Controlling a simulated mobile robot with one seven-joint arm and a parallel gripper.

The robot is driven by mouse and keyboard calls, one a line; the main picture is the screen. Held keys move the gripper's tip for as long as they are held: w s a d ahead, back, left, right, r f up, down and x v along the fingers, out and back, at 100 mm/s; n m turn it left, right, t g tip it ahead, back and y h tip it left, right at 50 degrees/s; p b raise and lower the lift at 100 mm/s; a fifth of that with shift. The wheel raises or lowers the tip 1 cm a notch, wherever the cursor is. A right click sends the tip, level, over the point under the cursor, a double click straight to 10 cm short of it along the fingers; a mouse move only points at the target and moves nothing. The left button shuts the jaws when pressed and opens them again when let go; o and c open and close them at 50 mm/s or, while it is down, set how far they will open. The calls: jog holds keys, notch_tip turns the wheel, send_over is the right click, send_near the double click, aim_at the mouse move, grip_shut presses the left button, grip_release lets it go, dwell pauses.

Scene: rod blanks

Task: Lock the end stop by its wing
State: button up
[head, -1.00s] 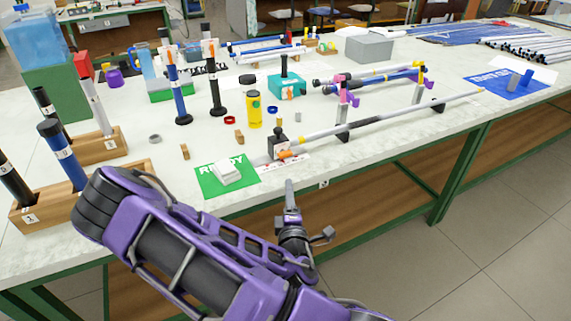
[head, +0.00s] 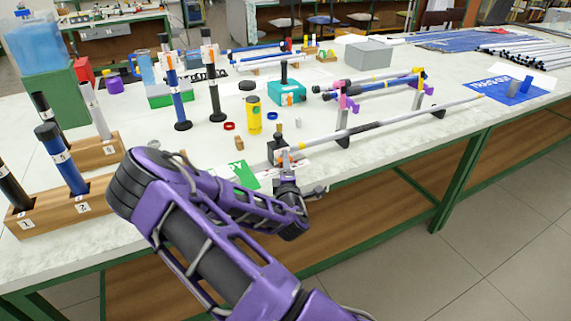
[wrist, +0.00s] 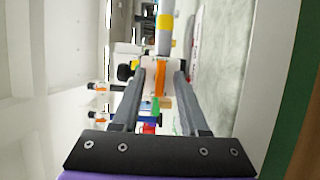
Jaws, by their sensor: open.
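The end stop (head: 276,151) is a small dark block at the near left end of a long grey rod (head: 380,123) lying in stands along the front of the bench. Its orange wing (wrist: 160,80) shows in the wrist view between the two fingers. My gripper (wrist: 163,73) is open, with one finger on each side of the wing. I cannot tell whether either finger touches it. In the head view my gripper (head: 286,165) stands in front of the end stop and hides the wing and part of the block.
A green mat (head: 243,174) lies left of my gripper, partly hidden by my arm. A yellow can (head: 254,115) and a teal box (head: 287,94) stand behind. Wooden racks with upright rods (head: 62,205) stand at the left. A blue mat (head: 505,88) lies far right.

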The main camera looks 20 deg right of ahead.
grip_shut()
jog(key=shift+r, duration=0.1)
dwell(0.4)
jog(key=m+g+p, duration=0.1)
jog(key=m, duration=0.2)
jog(key=shift+d+r+y+p, duration=0.1)
jog(key=shift+r+y+p, duration=0.05)
jog(key=shift+y+p, duration=0.2)
jog(key=m, duration=0.2)
jog(key=m+g+y, duration=0.1)
jog(key=shift+d+m+y, duration=0.1)
jog(key=shift+m+y, duration=0.15)
jog(key=shift+m, duration=0.15)
jog(key=m+g+y, duration=0.1)
jog(key=m+y, duration=0.1)
jog(key=m, duration=0.1)
jog(key=shift+d+m+y+b, duration=0.15)
jog(key=shift+m+y+b, duration=0.15)
jog(key=shift+m+b, duration=0.1)
jog(key=shift+m+y, duration=1)
jog(key=shift+m, duration=0.4)
